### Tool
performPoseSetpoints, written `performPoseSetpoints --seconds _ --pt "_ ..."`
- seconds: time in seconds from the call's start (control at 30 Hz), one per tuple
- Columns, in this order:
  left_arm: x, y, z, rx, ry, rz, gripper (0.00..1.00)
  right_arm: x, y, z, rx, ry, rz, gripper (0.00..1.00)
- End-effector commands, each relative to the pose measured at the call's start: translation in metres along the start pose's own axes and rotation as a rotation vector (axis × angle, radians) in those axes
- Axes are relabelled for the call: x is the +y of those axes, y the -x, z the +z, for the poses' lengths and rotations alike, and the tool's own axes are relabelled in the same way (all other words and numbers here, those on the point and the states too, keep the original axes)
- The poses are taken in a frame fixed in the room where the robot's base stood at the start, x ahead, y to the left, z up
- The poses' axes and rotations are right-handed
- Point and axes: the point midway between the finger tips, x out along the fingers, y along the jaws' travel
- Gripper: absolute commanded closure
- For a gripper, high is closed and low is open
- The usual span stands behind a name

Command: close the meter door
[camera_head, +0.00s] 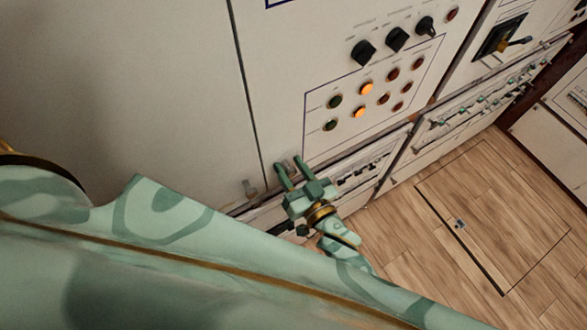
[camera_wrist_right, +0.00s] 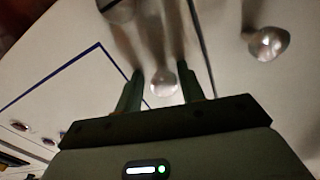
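My right gripper (camera_head: 289,163) is at the lower left corner of the cream panel with lamps (camera_head: 322,60), beside a long seam. In the right wrist view its fingers (camera_wrist_right: 162,84) are apart, with a shiny round knob (camera_wrist_right: 163,83) between them and gaps showing at its sides. I cannot tell whether either finger touches it. A second knob (camera_wrist_right: 268,43) sits across the seam; a handle (camera_head: 250,188) shows at the bottom of the plain left panel (camera_head: 160,90). No label shows which panel is the meter door. No clear opening shows at the seam. My left gripper is out of view.
The panel carries black rotary knobs (camera_head: 397,39) and several lamps, some lit orange (camera_head: 366,88). Rows of breakers (camera_head: 490,96) run along the lower right. Wooden floor (camera_head: 400,245) with a hatch (camera_head: 500,210) lies clear at right. My arm fills the lower left.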

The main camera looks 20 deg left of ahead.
Motion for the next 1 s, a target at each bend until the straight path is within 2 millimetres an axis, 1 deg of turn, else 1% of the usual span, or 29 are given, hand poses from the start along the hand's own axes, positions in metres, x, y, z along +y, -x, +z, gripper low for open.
performPoseSetpoints --seconds 0.03,0.43,0.57,0.67,0.83,1.0 --pt "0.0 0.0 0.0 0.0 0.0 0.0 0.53 -0.006 -0.003 -0.003 0.007 -0.003 -0.009 0.53" --pt "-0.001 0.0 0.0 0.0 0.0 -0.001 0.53 -0.007 -0.003 -0.003 0.007 -0.003 -0.011 0.53" --pt "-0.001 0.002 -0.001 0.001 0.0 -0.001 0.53 -0.006 0.007 -0.002 0.006 -0.003 -0.009 0.53" --pt "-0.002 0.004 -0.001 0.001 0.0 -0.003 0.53 -0.004 0.025 -0.002 0.003 -0.002 -0.007 0.53" --pt "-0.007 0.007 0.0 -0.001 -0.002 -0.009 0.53 -0.001 0.073 0.0 0.0 -0.002 -0.003 0.53" --pt "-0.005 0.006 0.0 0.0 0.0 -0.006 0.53 0.0 0.119 0.0 0.001 -0.003 -0.003 0.53"
